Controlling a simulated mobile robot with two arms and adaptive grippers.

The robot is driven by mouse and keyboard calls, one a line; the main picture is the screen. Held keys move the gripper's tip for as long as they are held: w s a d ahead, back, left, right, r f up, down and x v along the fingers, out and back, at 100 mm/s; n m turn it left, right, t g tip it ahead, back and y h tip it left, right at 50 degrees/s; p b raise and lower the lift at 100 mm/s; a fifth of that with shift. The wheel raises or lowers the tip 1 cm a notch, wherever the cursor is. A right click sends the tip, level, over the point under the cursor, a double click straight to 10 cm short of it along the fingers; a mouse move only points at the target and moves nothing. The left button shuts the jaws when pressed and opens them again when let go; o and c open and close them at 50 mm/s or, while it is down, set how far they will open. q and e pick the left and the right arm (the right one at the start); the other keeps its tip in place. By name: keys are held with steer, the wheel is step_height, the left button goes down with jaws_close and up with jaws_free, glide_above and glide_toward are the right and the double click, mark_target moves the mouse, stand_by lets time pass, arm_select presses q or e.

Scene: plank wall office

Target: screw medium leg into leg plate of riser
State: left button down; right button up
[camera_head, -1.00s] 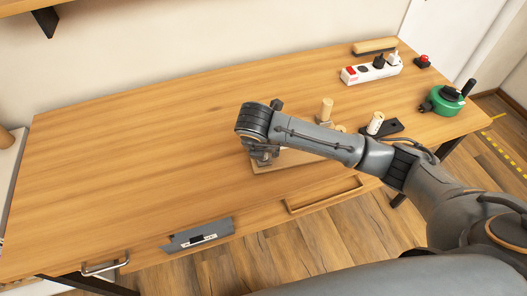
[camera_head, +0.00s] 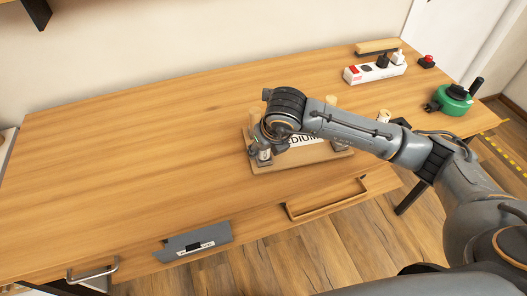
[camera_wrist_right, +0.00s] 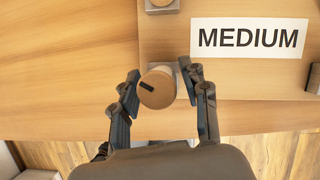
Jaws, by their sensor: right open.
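The riser (camera_head: 285,160) is a light wooden board lying on the table, with a white label reading MEDIUM (camera_wrist_right: 248,38). In the right wrist view, a round wooden leg (camera_wrist_right: 158,90) with a dark mark on its top stands at a grey metal leg plate (camera_wrist_right: 160,67) near the board's edge. My right gripper (camera_wrist_right: 160,95) is open, with one finger on each side of this leg. In the head view my right gripper (camera_head: 263,150) is over the board's left end, and my arm hides part of the board. My left gripper is not in view.
Another wooden leg (camera_head: 333,103) stands behind my arm. A power strip (camera_head: 375,72), a red button (camera_head: 427,61) and a green device (camera_head: 453,99) are at the right. A grey bracket-like piece (camera_head: 196,241) is at the front edge. The table's left side is clear.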

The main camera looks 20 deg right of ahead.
steer(key=shift+n+y+b, duration=0.5)
steer(key=shift+n+b, duration=0.1)
steer(key=shift+n, duration=0.5)
steer(key=n+b, duration=0.2)
steer(key=shift+f+n+g+y, duration=0.15)
steer(key=shift+n+g+y, duration=0.15)
steer(key=shift+g+y, duration=0.1)
steer(key=shift+d+n, duration=0.1)
steer(key=shift+n, duration=0.4)
steer(key=shift+r+n+g+y+b, duration=0.2)
steer(key=shift+n+g+y+b, duration=0.15)
steer(key=shift+n, duration=0.35)
jaws_close()
jaws_free()
jaws_close()
steer(key=shift+o, duration=1.1)
jaws_free()
